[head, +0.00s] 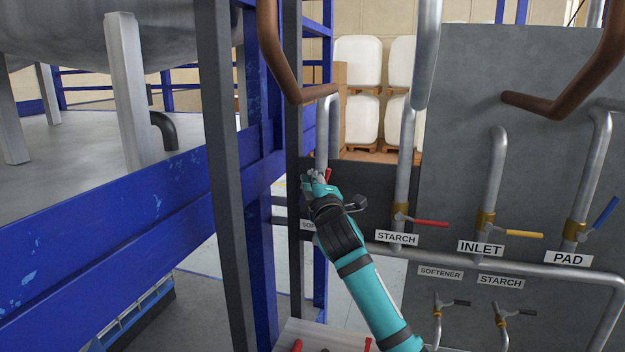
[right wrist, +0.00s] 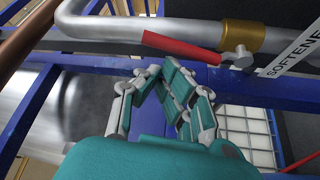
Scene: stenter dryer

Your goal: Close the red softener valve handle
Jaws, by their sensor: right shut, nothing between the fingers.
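The red softener valve handle (right wrist: 182,49) shows in the right wrist view, extending left from its brass valve body (right wrist: 242,37) at a slight slant to the grey pipe (right wrist: 150,30). In the head view only a small red piece of the handle (head: 328,175) shows beside my right gripper (head: 314,176), which hides most of the valve. The SOFTENER label (right wrist: 292,50) is beside the valve, partly cut off. My teal right gripper (right wrist: 157,76) is shut and empty. Its fingertips are close to the handle; I cannot tell whether they touch it. My left gripper is not in view.
Right of my right arm are the red STARCH handle (head: 430,223), yellow INLET handle (head: 524,234) and blue PAD handle (head: 606,212). A blue frame beam (head: 100,200) and dark post (head: 222,180) stand at left. A copper pipe (head: 277,60) hangs above the gripper.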

